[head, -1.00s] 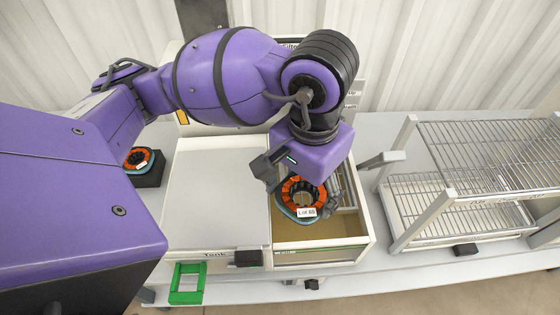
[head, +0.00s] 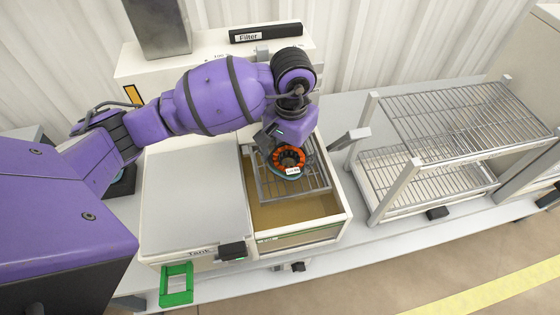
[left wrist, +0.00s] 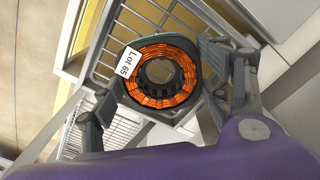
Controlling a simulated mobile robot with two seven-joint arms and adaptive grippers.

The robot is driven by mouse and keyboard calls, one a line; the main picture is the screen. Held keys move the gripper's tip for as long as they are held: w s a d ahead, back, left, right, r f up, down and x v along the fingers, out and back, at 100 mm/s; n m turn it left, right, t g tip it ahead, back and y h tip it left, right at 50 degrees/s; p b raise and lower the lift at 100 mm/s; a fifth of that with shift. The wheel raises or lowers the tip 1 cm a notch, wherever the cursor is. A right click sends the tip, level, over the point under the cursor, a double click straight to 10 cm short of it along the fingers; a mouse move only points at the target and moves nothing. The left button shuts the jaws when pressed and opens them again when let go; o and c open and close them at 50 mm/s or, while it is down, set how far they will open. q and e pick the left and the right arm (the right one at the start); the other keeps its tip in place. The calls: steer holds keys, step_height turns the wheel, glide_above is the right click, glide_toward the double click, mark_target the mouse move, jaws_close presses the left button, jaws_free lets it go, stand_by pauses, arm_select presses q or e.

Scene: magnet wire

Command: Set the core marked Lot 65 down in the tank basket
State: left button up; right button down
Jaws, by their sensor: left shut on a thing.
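The core marked Lot 65 (head: 288,160) is a ring with orange copper windings, a teal-grey rim and a white label. It also shows in the left wrist view (left wrist: 162,80), its label reading Lot 65. My left gripper (head: 285,150) is shut on the core, with a finger on each side of it in the left wrist view (left wrist: 158,98). The tank basket (head: 268,186) is a wire grid in the open tank (head: 342,220). The core is over the basket; whether it touches the wires I cannot tell. My right gripper is not in view.
A grey lid or panel (head: 195,195) covers the tank's left part, with a green frame (head: 176,285) at its front. A two-level wire rack (head: 455,125) stands on the bench to the right. A Filter label (head: 250,37) is at the back.

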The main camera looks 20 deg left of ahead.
arm_select(q)
steer(key=shift+f, duration=1)
steer(key=o, duration=1.7)
steer(key=shift+r, duration=6.25)
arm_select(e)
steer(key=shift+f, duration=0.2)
